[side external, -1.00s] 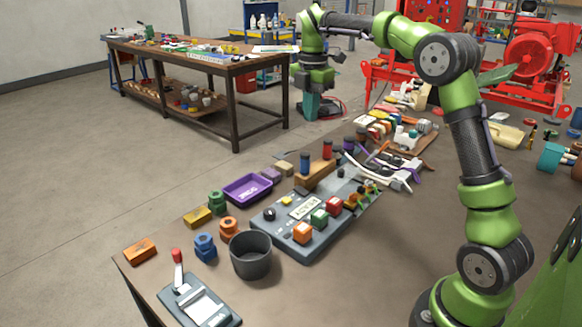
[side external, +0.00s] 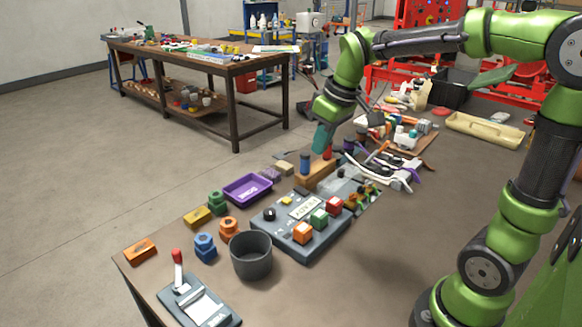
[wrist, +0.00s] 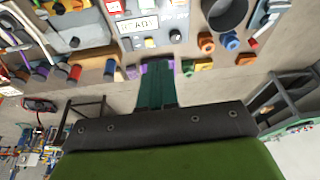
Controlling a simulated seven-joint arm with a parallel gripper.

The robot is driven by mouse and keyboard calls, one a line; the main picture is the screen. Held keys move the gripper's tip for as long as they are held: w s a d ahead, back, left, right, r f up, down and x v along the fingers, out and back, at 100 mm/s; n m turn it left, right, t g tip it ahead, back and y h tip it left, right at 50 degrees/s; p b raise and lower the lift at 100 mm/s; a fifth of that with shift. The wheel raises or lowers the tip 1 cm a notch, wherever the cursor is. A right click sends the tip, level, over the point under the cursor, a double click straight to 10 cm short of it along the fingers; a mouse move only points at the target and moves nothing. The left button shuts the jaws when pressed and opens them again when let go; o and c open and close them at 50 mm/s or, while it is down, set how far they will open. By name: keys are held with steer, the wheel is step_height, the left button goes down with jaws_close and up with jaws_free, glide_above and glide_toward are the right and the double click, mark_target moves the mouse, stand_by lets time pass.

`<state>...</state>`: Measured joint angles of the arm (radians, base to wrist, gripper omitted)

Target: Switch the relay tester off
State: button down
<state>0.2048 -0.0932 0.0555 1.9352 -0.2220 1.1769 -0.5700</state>
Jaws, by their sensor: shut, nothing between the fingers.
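A grey box with a lit display reading READY (side external: 303,207), which I take as the relay tester, lies on the bench. It carries a black knob (side external: 269,214), a small yellow button and orange, green and red blocks or buttons. In the wrist view the box (wrist: 150,42) is at the top, with its knob (wrist: 175,36). A separate grey base (side external: 200,303) with an upright red-tipped lever (side external: 178,258) sits at the near left corner. My gripper (side external: 321,148) is shut and empty, behind the box and above the wooden block; its teal fingers (wrist: 157,68) point towards the box in the wrist view.
A wooden block (side external: 316,174) with blue and red cylinders is close below my gripper. A purple tray (side external: 247,188), a dark cup (side external: 251,257) and coloured nuts lie left of the box. Tools and cables crowd the bench behind; its right front is clear.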

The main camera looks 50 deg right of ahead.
steer(key=s+a+f+m+t, duration=0.1)
steer(key=s+a+m+t, duration=0.1)
steer(key=s+a+m, duration=0.5)
steer(key=n+g, duration=0.4)
steer(key=n, duration=2)
glide_above(299, 188)
steer(key=s, duration=0.2)
step_height(299, 188, down, 6)
steer(key=f, duration=0.4)
steer(key=w+f, duration=0.1)
steer(key=f, duration=0.7)
steer(key=shift+w+a+f, duration=0.1)
steer(key=shift+w+f, duration=0.15)
steer(key=shift+f, duration=0.2)
